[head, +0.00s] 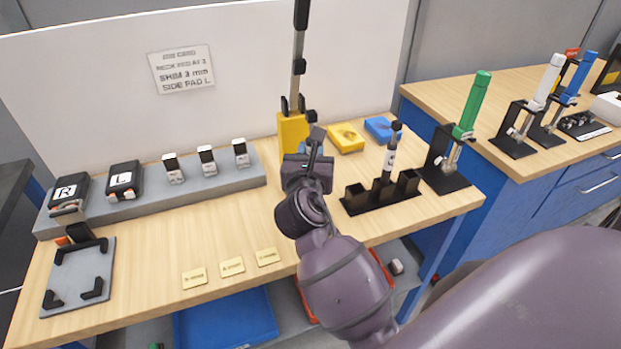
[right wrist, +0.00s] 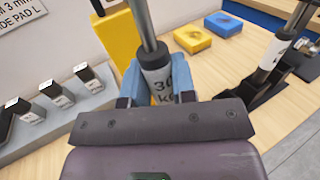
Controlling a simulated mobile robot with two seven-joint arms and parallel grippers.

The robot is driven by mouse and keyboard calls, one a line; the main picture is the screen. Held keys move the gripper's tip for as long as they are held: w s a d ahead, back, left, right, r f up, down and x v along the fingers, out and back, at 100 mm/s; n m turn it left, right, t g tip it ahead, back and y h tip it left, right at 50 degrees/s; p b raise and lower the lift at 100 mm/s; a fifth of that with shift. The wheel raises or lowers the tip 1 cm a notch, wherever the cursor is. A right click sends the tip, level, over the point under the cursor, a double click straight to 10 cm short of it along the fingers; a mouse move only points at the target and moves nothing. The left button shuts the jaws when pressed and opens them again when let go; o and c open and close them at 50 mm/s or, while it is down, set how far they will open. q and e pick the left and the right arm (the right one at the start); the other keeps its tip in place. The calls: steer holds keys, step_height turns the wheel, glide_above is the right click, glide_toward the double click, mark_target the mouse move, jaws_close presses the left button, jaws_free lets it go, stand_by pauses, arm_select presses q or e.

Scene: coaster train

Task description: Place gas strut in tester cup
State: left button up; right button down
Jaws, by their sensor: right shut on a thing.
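My right gripper (head: 314,142) is shut on a gas strut (right wrist: 158,72) in front of the yellow tester base (head: 291,128). The yellow base (right wrist: 112,42) is just behind and left of the strut there. A tall dark and grey column (head: 298,68) rises from the base. I cannot make out the tester cup or whether the strut touches it. My left gripper is not in view.
Right of the gripper, a black rack (head: 382,200) holds another strut (head: 389,155). Yellow (head: 346,138) and blue (head: 379,128) blocks lie behind. A grey shelf (head: 150,200) with pads is at left. The table's front middle has small labels and free room.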

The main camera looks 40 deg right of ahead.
step_height(320, 180, down, 5)
steer(key=shift+f+b, duration=0.2)
steer(key=shift+b, duration=0.65)
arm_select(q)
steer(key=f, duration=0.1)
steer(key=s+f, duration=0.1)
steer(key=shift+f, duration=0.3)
arm_select(e)
steer(key=shift+f, duration=0.35)
steer(key=c, duration=0.9)
jaws_free()
steer(key=shift+c, duration=0.2)
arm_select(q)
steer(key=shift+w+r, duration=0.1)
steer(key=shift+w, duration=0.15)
arm_select(e)
steer(key=shift+r, duration=0.2)
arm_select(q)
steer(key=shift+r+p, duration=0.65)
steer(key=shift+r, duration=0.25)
arm_select(e)
steer(key=v, duration=1.2)
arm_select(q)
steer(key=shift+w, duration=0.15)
arm_select(e)
steer(key=shift+f, duration=0.1)
